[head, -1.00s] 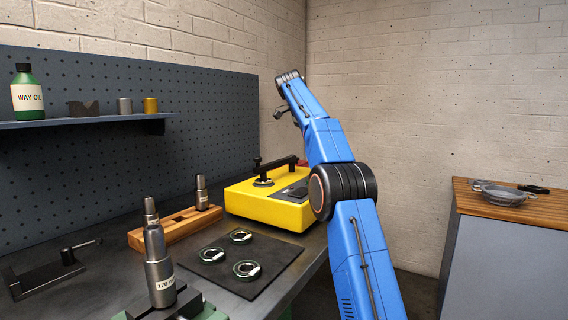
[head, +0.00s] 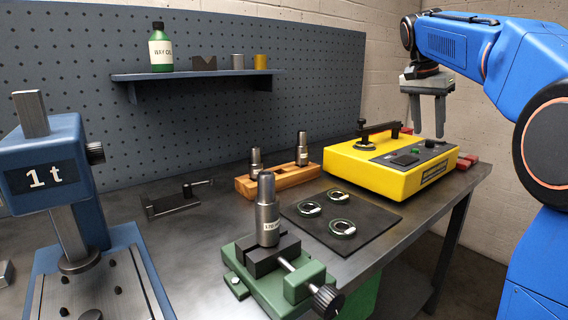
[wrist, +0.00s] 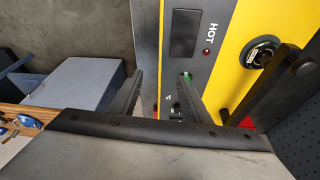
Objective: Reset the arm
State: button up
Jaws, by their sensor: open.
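My gripper (head: 427,120) is open and empty, with both fingers pointing down. It hangs in the air above the right rear part of the yellow heater (head: 375,178). My arm comes in from the right edge of the head view. In the wrist view the two fingers stand apart with nothing between them, over the heater's yellow and grey top (wrist: 235,22), which shows the word HOT beside a small red lamp. A black bar and a round dark fitting are on the heater's top, to the right in the wrist view.
A dark mat (head: 378,219) bears three rings. A wooden rack (head: 250,187) holds two tool holders. Another holder (head: 267,215) stands upright in a green vise (head: 270,283). A blue press (head: 45,165) stands left. A shelf (head: 190,76) holds a green bottle (head: 160,50).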

jog(key=s+a+f+n+t+y, duration=0.1)
jog(key=s+a+f+n, duration=0.1)
jog(key=s+f, duration=0.3)
jog(key=s+a+f+n, duration=0.2)
jog(key=s, duration=0.6)
jog(key=s+a+f+n+t+y, duration=0.1)
jog(key=s+a+f+n, duration=0.1)
jog(key=s+a+f, duration=0.3)
jog(key=s+a+f+n+t+y, duration=0.1)
jog(key=s+f+n, duration=0.4)
jog(key=s+f, duration=1.4)
jog(key=shift+s+a+f+n, duration=0.15)
jog(key=shift+s+a+n, duration=0.15)
jog(key=shift+a, duration=0.35)
